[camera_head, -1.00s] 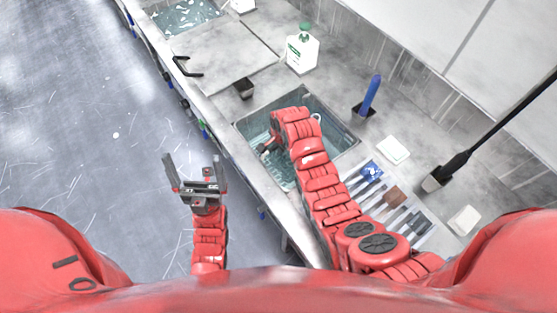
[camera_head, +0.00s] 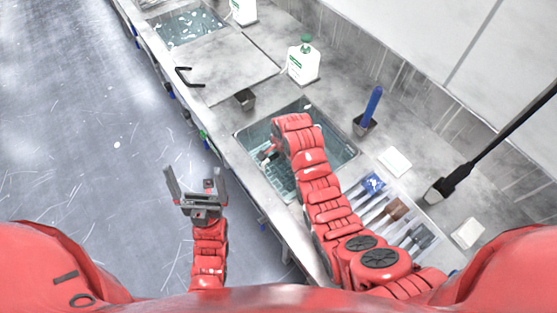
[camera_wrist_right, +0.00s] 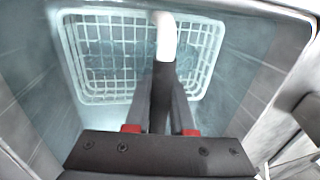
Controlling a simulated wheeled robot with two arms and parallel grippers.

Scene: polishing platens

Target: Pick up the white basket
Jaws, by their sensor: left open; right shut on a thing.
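The white basket (camera_wrist_right: 110,62) shows in the right wrist view as a lattice tray inside the sink basin. My right gripper (camera_wrist_right: 163,75) is shut on a white upright part of it, which looks like its handle, at the middle of the view. In the head view my right arm reaches into the sink (camera_head: 340,148) and hides most of the basket; the gripper (camera_head: 268,154) shows only in part at the left of the basin. My left gripper (camera_head: 194,188) is open and empty, pointing up over the floor beside the counter.
The sink walls surround the basket closely. Right of the sink are a blue-handled tool in a holder (camera_head: 369,108), a white block (camera_head: 395,161) and several brushes. A green-topped bottle (camera_head: 303,63) stands behind the sink. A flat board (camera_head: 230,65) lies further back.

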